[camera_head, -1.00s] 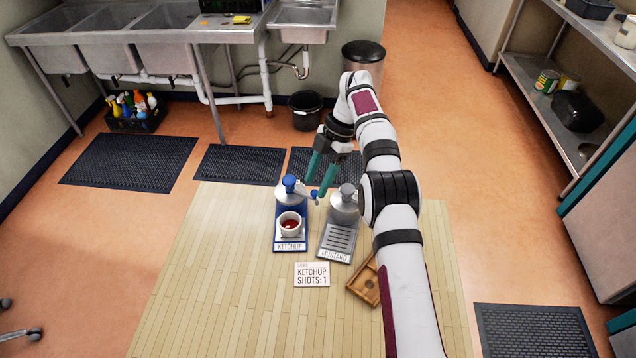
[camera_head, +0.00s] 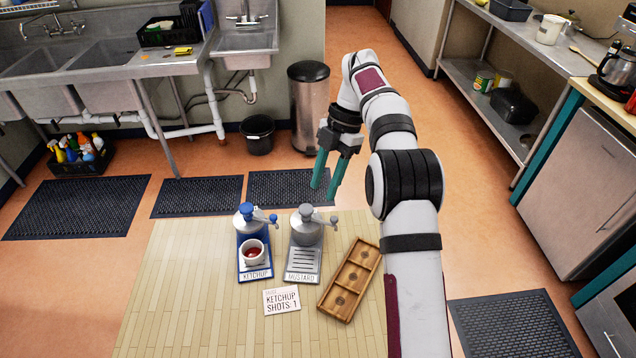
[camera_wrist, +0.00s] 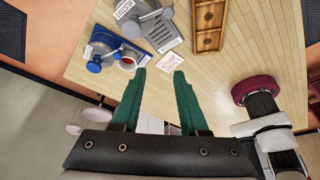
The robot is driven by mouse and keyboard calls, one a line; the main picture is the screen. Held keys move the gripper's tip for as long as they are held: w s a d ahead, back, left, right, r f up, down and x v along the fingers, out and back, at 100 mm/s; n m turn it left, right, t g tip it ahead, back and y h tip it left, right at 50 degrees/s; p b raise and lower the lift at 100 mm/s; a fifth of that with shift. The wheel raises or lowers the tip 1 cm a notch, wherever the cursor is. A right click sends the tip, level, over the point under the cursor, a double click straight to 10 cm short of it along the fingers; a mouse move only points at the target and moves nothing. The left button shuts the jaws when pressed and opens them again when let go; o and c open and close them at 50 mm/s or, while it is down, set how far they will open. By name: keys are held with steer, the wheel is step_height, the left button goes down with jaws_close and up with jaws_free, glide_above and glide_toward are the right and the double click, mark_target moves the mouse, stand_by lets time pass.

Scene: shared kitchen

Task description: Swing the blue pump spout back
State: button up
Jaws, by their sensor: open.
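The blue ketchup pump (camera_head: 246,216) stands on the pale wooden table, its blue-tipped spout (camera_head: 271,218) swung out to the right. A white cup (camera_head: 243,254) with red sauce sits on the base in front of it. The pump also shows in the wrist view (camera_wrist: 104,52). The grey mustard pump (camera_head: 306,232) stands to its right, its spout also pointing right. My gripper (camera_head: 324,194) is open and empty, raised above and behind the mustard pump, apart from the blue spout. In the wrist view its green fingers (camera_wrist: 160,76) are spread with nothing between them.
A ketchup order card (camera_head: 282,299) lies in front of the pumps. A wooden compartment tray (camera_head: 350,281) lies right of the mustard base, beside my arm. The table left of the ketchup pump is clear.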

mark_target(276, 217)
steer(key=s+a+n+t+h, duration=0.1)
steer(key=s+a+n, duration=0.1)
steer(key=a, duration=0.2)
steer(key=s+a+n+t+h, duration=0.1)
steer(key=s+a+n+t, duration=0.1)
steer(key=a, duration=0.3)
steer(key=s+a+n+t+h, duration=0.2)
steer(key=a+n, duration=0.1)
steer(key=a, duration=0.2)
steer(key=shift+s+a, duration=0.1)
steer(key=shift+s, duration=0.05)
jaws_close()
steer(key=w+d+f, duration=0.1)
steer(key=w+f, duration=0.5)
steer(key=f, duration=0.4)
steer(key=shift+d+f, duration=0.2)
steer(key=shift+d, duration=0.2)
steer(key=shift+w+d, duration=0.6)
steer(key=shift+w, duration=0.3)
